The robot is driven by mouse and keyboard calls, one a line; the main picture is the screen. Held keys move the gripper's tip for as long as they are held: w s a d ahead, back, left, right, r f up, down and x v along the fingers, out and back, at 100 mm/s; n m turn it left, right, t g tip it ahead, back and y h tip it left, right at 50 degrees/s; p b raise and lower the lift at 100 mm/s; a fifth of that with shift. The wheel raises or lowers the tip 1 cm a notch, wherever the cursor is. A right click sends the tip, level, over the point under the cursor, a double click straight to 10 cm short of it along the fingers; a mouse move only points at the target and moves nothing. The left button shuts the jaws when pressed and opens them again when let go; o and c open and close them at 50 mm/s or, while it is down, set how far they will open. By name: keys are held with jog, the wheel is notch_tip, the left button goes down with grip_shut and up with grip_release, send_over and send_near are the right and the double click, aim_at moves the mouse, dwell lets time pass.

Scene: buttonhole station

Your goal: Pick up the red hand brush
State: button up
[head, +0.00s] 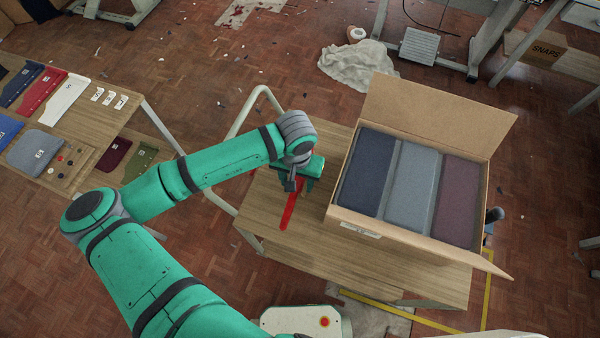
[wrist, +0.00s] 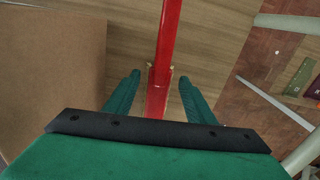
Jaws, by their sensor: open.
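The red hand brush (head: 289,209) lies on the wooden table, left of the cardboard box. Its far part is hidden under my gripper in the head view. In the wrist view the red brush (wrist: 168,40) runs from the top edge down between my two green fingers. My gripper (wrist: 155,78) is open, with one finger on each side of the brush and a visible gap on both sides. My gripper (head: 302,184) is low over the table in the head view. Whether the fingers touch the tabletop I cannot tell.
An open cardboard box (head: 408,238) with folded blue, grey and maroon cloth stands right of the brush and also shows in the wrist view (wrist: 50,75). The wooden tabletop (head: 340,268) is clear in front. A pale metal rail (head: 238,125) runs along its left side.

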jog(key=shift+f, duration=0.95)
grip_shut()
notch_tip(320, 180, up, 18)
